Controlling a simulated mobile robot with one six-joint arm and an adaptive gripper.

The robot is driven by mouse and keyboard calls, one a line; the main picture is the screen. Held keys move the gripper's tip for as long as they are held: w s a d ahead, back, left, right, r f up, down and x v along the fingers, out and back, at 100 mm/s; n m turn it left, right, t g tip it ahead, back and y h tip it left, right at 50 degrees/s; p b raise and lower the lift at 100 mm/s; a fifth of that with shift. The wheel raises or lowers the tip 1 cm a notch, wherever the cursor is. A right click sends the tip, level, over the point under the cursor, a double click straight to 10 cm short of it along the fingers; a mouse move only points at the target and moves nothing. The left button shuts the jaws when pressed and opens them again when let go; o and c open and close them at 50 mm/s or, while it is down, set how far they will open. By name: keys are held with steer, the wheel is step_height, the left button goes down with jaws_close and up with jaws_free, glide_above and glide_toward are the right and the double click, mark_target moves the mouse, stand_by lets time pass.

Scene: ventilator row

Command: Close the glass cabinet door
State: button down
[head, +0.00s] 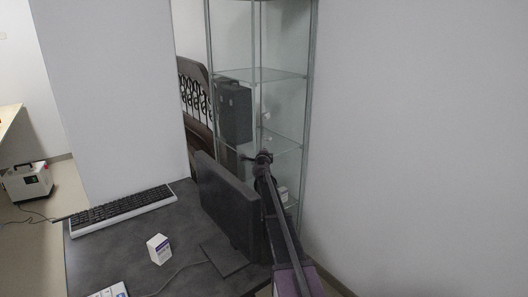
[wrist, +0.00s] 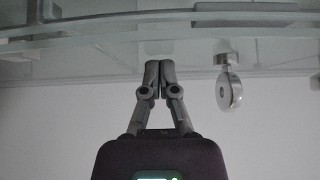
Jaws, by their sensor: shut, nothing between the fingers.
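The glass cabinet (head: 285,75) stands in the corner at the back, with clear panes, thin metal edges and glass shelves. I cannot tell for sure which pane is its door or how far it stands open. My gripper (head: 262,158) is in front of the lower part of the cabinet, at the end of my arm. In the wrist view my gripper (wrist: 159,66) is shut and empty, its fingertips at or very near a glass edge (wrist: 90,73). Whether they touch it is unclear. A round metal fitting (wrist: 229,92) hangs just right of the fingers.
A dark desk (head: 110,245) in front carries a keyboard (head: 122,208), a monitor (head: 228,205) and a small white box (head: 158,249). The monitor stands close left of my arm. A plain wall (head: 430,130) bounds the right. A dark case (head: 235,112) shows by the cabinet.

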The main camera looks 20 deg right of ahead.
steer(key=d+v, duration=0.1)
steer(key=v, duration=1.2)
steer(key=shift+s+d, duration=0.2)
steer(key=shift+s, duration=0.25)
steer(key=shift+r, duration=0.25)
